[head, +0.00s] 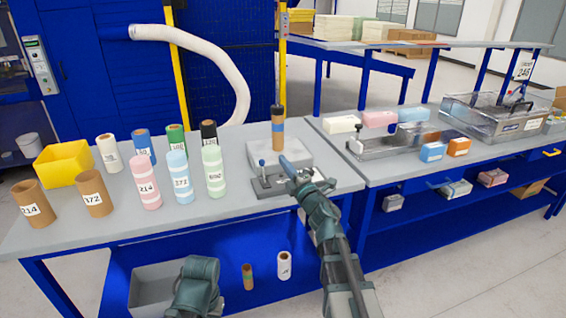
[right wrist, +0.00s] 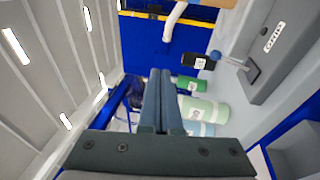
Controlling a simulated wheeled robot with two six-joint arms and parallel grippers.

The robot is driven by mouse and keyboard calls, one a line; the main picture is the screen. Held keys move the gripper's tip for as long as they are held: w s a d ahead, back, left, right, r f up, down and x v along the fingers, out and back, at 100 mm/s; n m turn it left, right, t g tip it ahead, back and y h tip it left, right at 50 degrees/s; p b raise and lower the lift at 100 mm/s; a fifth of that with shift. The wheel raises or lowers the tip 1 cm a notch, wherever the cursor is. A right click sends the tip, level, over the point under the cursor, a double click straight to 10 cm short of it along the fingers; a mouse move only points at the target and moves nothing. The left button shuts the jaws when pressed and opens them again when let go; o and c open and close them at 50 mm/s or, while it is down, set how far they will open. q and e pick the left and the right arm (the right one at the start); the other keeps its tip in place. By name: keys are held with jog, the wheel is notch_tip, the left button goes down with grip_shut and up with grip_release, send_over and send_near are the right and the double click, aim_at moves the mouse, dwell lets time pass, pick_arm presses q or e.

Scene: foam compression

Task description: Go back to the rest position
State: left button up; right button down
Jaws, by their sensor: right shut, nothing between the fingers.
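My right gripper (head: 289,166) is shut and empty. In the head view it is in front of the grey test block (head: 280,150) and its small lever fixture (head: 268,184), overlapping the fixture in the picture; I cannot tell whether it touches. In the right wrist view its two fingers (right wrist: 160,74) are together with nothing between them. A brown tube with a blue band (head: 278,128) stands upright on the block. In the wrist view a grey fixture with a lever (right wrist: 268,65) is at the upper right. One of my arm links shows at the bottom left; my left gripper is not in view.
Several coloured cylinders (head: 177,176) and brown tubes (head: 95,193) stand on the left of the table, beside a yellow bin (head: 63,163). The right bench holds foam blocks (head: 432,152) and a clear tank (head: 495,117). A grey bin (head: 150,290) is on the lower shelf.

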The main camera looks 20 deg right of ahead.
jog(key=s+a+f+m+g+h+p, duration=0.2)
jog(key=s+a+f+m+g+h, duration=0.15)
jog(key=s+f+m+g, duration=0.35)
jog(key=s+a+f+m+g+h+p, duration=0.25)
jog(key=s+a+f+m+g, duration=0.2)
jog(key=f+m, duration=0.45)
jog(key=s+a+f+g, duration=0.2)
jog(key=s+a+g, duration=0.2)
jog(key=s, duration=0.5)
jog(key=s+a+f+g+y, duration=0.1)
jog(key=s+a+f+g, duration=0.2)
jog(key=s, duration=0.6)
jog(key=shift+s+a+m+g, duration=0.4)
jog(key=shift+a+g, duration=0.35)
jog(key=shift+a, duration=0.2)
